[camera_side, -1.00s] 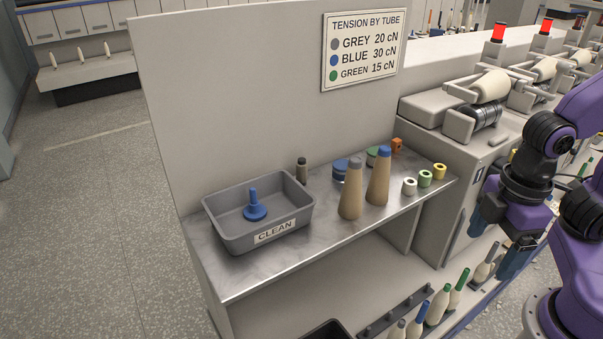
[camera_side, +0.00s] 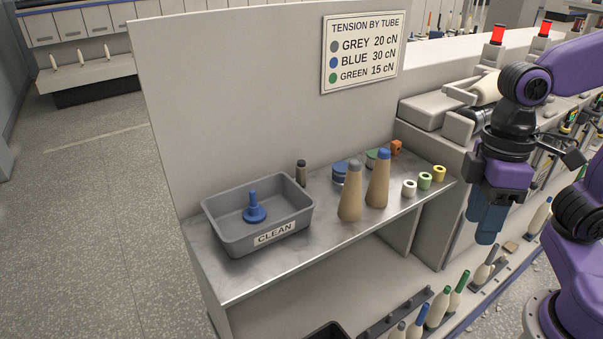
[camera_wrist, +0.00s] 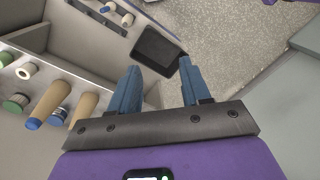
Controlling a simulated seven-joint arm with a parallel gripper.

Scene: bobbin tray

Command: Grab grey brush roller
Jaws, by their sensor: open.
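A small dark grey-brown upright cylinder (camera_side: 301,173), which looks like the grey brush roller, stands on the metal shelf (camera_side: 245,281) behind the right end of the grey CLEAN tray (camera_side: 228,240). Its bristles are too small to make out. I cannot pick it out in the wrist view. My gripper (camera_side: 487,232) hangs in the air at the right, beyond the shelf's right end, with its blue fingers pointing down. In the wrist view my gripper (camera_wrist: 159,72) is open with nothing between its fingers.
A blue flanged piece (camera_side: 254,209) stands inside the tray. Blue (camera_side: 340,172) and green (camera_side: 372,158) round pieces, an orange block (camera_side: 396,148) and small rolls (camera_side: 424,180) are nearby. A panel backs the shelf.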

